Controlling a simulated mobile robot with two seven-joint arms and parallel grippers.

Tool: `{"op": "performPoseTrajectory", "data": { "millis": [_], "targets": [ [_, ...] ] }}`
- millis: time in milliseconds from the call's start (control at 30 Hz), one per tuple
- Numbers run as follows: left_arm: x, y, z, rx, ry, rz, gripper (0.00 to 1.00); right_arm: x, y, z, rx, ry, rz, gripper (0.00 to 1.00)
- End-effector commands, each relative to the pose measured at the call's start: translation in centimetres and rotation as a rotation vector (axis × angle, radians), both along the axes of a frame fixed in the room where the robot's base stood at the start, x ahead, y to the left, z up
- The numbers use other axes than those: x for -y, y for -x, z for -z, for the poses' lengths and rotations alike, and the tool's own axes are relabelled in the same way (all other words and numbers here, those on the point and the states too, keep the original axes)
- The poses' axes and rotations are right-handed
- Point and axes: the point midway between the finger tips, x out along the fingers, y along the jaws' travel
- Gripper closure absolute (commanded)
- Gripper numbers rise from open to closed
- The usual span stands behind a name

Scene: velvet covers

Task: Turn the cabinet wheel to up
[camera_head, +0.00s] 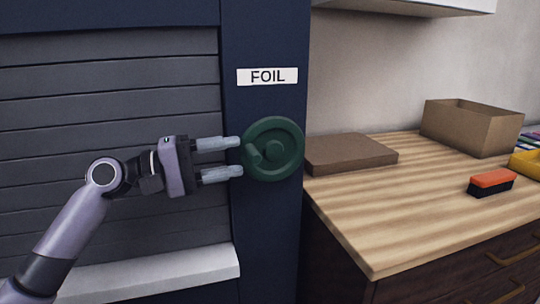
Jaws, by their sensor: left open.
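The cabinet wheel (285,136) is a dark green disc with a raised hub, mounted on the dark blue cabinet post (265,235). A small raised nub shows on the wheel's left side, between hub and rim. My left gripper (238,158) comes in from the left at the wheel's height. Its two grey fingers are open, one above the other, with tips at the wheel's left edge. I cannot tell whether the tips touch the wheel. A white label (267,77) reading FOIL sits above the wheel. My right gripper is not in view.
A grey slatted shutter (110,75) with a pale sill (150,276) lies left of the post. To the right, a wooden counter (400,225) bears a flat brown box (350,152), an open cardboard box (470,127), an orange-and-black brush (492,181) and a yellow tray (525,163).

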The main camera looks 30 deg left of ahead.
Motion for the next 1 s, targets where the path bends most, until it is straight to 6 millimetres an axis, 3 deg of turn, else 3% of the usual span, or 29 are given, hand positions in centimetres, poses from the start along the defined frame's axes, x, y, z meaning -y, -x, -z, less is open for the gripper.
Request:
{"op": "performPoseTrajectory", "data": {
  "millis": [600,1000],
  "targets": [
    [4.0,-4.7,-0.4,0.000,0.001,-0.001,0.52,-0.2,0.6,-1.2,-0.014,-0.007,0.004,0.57],
    [4.5,-5.3,-0.3,-0.001,-0.001,-0.001,0.52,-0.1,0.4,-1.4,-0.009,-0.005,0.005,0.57]
  ]
}}
